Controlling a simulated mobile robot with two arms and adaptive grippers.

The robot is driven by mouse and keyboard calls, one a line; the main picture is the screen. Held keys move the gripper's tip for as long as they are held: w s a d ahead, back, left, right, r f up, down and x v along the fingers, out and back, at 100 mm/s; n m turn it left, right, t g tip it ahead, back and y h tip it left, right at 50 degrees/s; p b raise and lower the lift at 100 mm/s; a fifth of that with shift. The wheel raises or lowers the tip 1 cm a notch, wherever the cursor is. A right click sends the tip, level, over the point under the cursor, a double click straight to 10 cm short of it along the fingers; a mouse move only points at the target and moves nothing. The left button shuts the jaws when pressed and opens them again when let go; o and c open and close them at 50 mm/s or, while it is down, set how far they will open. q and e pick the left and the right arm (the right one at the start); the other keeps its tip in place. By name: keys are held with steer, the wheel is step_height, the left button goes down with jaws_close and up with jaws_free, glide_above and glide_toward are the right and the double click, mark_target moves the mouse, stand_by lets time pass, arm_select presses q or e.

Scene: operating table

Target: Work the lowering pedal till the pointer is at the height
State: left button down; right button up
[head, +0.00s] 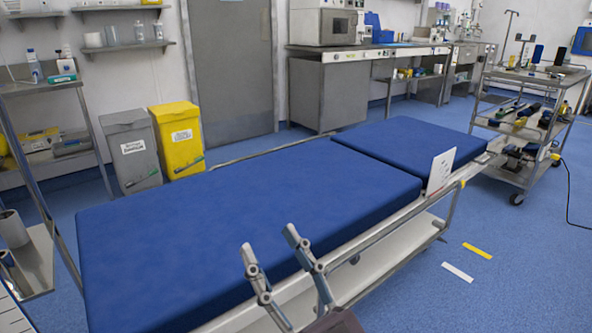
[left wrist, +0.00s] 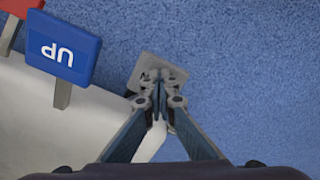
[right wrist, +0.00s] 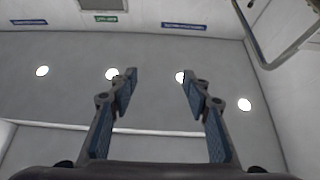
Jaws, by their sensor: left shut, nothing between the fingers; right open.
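In the left wrist view a blue plate marked "UP" (left wrist: 63,48) stands on a short post at the upper left. A red plate (left wrist: 9,12) is cut off at the corner, with no label readable. My left gripper (left wrist: 158,88) is shut and empty, its tips over a small grey metal plate (left wrist: 178,74) by the white base. I cannot tell whether they touch. A white card (head: 440,172) stands at the side of the blue operating table (head: 240,220); its marks and any pointer are too small to read. My right gripper (head: 268,238) is open and empty beside the table's near side.
A white base (left wrist: 40,120) lies beside blue floor. White (head: 457,272) and yellow (head: 477,250) strips mark the floor at right. A loaded cart (head: 515,175) stands at the far right. Grey (head: 130,150) and yellow (head: 178,140) bins stand behind the table.

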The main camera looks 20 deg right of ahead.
arm_select(q)
steer(key=shift+s+r+p, duration=0.15)
steer(key=shift+r+p, duration=0.3)
steer(key=shift+p, duration=0.15)
steer(key=shift+r+p, duration=0.45)
steer(key=shift+p, duration=0.15)
arm_select(e)
steer(key=w+f+g+h, duration=0.25)
steer(key=f+g, duration=0.35)
steer(key=f, duration=0.6)
arm_select(q)
steer(key=shift+r+p, duration=0.85)
steer(key=shift+p, duration=0.25)
arm_select(e)
steer(key=s+d+f+g+h, duration=0.1)
steer(key=f+g, duration=0.2)
steer(key=f, duration=0.2)
steer(key=s+d+f+g, duration=0.2)
steer(key=f+g, duration=0.1)
steer(key=f, duration=0.3)
steer(key=shift+s+d+f+m+h, duration=0.2)
steer(key=shift+s+f+m+h, duration=0.05)
steer(key=shift+s+m+h, duration=0.1)
arm_select(q)
steer(key=shift+r, duration=0.1)
